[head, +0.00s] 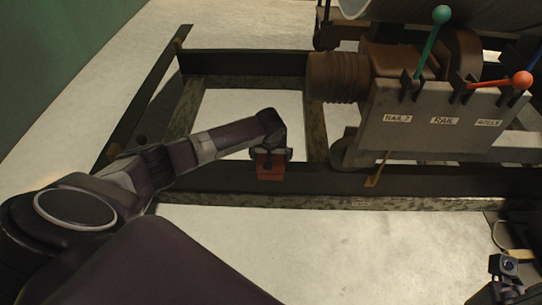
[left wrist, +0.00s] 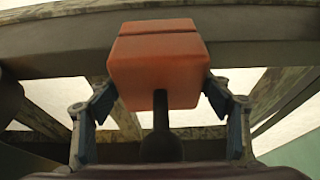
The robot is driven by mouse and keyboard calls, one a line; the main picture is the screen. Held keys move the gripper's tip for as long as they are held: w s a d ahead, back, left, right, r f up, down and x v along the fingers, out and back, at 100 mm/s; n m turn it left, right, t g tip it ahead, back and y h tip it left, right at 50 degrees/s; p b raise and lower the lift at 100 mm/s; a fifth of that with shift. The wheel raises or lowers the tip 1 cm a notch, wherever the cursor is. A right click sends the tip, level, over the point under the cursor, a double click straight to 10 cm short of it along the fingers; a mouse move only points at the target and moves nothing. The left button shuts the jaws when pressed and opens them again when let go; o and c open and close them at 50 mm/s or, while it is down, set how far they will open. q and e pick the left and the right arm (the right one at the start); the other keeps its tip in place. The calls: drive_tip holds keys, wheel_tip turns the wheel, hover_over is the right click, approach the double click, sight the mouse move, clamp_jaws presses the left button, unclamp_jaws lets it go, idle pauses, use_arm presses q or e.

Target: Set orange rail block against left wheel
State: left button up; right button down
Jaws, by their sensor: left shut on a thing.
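The orange rail block (head: 270,170) is in my left gripper (head: 271,156), at the near dark rail (head: 220,178). In the left wrist view, the fingers of my left gripper (left wrist: 160,100) are on both sides of the block (left wrist: 157,62), with a dark knob or stem below it. I cannot tell whether the block touches the rail. The left wheel (head: 350,155) shows as a grey rounded shape under the lever panel, on the same rail. A clear gap lies between block and wheel. Part of my right arm is at the bottom right corner; its fingers are unclear.
A grey panel (head: 425,135) with labels and levers with green (head: 441,14) and orange (head: 522,80) knobs stands right of my left gripper. A rusty drum (head: 338,78) is behind. A thin brown piece (head: 375,172) leans at the rail right of the wheel. Pale floor is open in front.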

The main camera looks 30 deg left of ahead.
use_arm(q)
drive_tip(key=shift+w+r, duration=0.1)
drive_tip(key=shift+r, duration=0.05)
drive_tip(key=o, duration=2)
drive_tip(key=shift+o, duration=0.8)
drive_tip(key=shift+s, duration=0.2)
drive_tip(key=v, duration=1.2)
drive_tip(key=shift+w, duration=0.1)
